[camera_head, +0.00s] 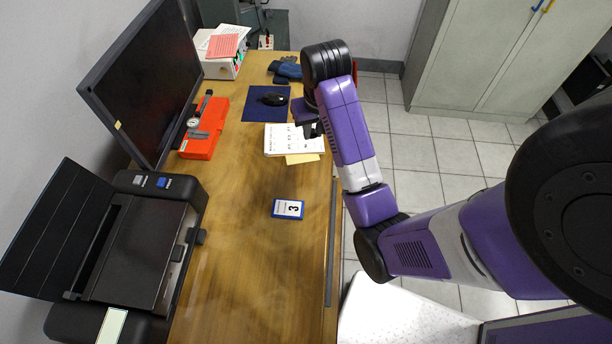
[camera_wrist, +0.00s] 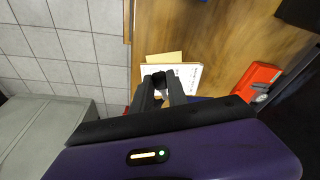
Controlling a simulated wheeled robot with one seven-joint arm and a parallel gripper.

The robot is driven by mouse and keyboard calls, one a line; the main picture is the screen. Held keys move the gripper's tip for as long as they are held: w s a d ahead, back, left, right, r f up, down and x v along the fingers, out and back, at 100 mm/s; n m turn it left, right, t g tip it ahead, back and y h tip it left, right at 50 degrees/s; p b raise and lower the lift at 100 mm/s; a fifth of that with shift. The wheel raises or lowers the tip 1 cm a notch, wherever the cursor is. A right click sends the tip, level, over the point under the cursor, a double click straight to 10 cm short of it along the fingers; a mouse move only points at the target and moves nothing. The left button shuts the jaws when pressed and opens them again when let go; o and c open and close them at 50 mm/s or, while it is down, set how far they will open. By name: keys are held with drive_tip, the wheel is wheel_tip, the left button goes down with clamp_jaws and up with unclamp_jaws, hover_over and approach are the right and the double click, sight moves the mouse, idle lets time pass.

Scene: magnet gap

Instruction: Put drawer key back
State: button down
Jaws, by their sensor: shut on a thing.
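My gripper (camera_head: 310,128) hangs over the desk by the stack of white papers. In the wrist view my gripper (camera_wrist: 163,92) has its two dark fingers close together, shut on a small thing. That thing is mostly hidden between the fingers, and I cannot make out its shape or whether it is the drawer key. No other key can be made out on the desk (camera_head: 250,290). A white card with a blue border and the number 3 (camera_head: 288,208) lies flat on the desk, apart from my gripper.
White papers (camera_head: 283,140) and a yellow note (camera_head: 302,159) lie under my gripper. The desk around the card is clear.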

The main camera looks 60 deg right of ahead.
drive_tip(key=p, duration=0.1)
hover_over(311, 174)
drive_tip(key=f, duration=1.3)
drive_tip(key=shift+s+a, duration=0.25)
drive_tip(key=shift+s+a+p+x, duration=0.15)
drive_tip(key=shift+a+x, duration=0.05)
drive_tip(key=shift+x, duration=0.8)
drive_tip(key=shift+s+a+p+x, duration=0.15)
drive_tip(key=shift+x, duration=0.9)
drive_tip(key=shift+f, duration=0.3)
drive_tip(key=shift+f, duration=0.35)
drive_tip(key=c, duration=1.3)
unclamp_jaws()
